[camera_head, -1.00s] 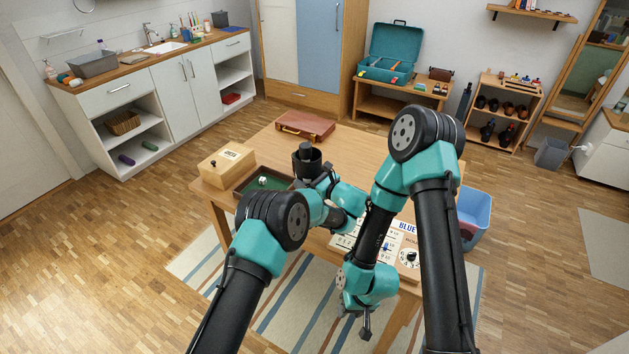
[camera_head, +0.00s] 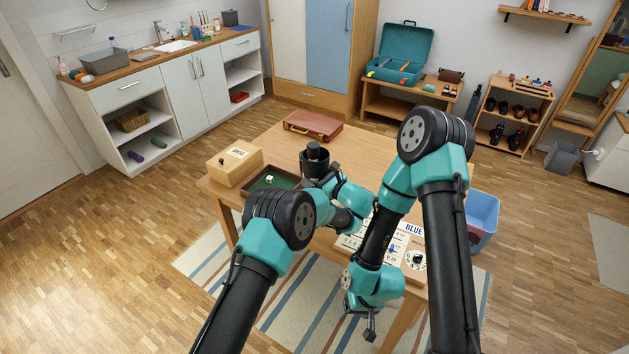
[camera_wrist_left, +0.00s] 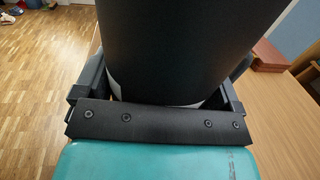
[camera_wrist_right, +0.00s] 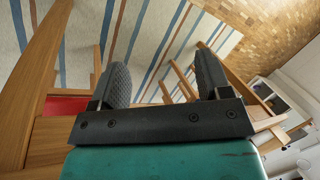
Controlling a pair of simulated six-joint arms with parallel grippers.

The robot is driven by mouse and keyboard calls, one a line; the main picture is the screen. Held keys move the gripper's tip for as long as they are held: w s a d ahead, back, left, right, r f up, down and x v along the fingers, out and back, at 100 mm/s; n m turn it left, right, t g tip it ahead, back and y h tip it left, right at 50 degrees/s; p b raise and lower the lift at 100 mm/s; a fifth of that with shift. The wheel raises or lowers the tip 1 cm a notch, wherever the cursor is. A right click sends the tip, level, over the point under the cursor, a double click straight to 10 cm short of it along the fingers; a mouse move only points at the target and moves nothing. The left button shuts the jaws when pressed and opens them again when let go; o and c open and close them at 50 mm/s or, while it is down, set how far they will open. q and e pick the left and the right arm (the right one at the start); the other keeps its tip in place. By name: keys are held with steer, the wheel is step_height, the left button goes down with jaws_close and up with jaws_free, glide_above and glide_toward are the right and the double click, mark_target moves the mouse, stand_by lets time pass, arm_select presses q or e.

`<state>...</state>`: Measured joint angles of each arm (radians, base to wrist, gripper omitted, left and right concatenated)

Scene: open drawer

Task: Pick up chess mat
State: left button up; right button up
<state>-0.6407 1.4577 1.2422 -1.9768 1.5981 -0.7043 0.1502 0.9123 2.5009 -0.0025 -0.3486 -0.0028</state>
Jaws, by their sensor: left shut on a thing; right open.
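I cannot make out a flat chess mat in any view. A black cylinder (camera_head: 314,166) with a narrower dark top stands upright over the table (camera_head: 362,150). My left gripper (camera_head: 330,181) is shut on it from the near side. In the left wrist view the black cylinder (camera_wrist_left: 180,45) fills the space between the fingers, with a white edge low on its side. Whether it touches the table is hidden. My right gripper (camera_head: 369,326) is open and empty, hanging low beside the table's front edge. In the right wrist view its fingers (camera_wrist_right: 163,88) are apart above the striped rug.
A wooden box (camera_head: 236,163) and a green-lined tray (camera_head: 262,184) are left of the cylinder. A brown case (camera_head: 312,125) lies behind it. A printed board (camera_head: 411,240) is at the table's right front, partly behind my right arm. A blue bin (camera_head: 482,222) stands right of the table.

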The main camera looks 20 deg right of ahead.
steer(key=shift+w+r, duration=0.1)
step_height(320, 180, up, 45)
steer(key=m+h, duration=0.1)
steer(key=h, duration=0.3)
glide_above(314, 144)
steer(key=shift+w+g, duration=0.15)
steer(key=shift+g, duration=0.25)
steer(key=shift+f, duration=0.2)
step_height(314, 144, down, 7)
steer(key=shift+r, duration=0.15)
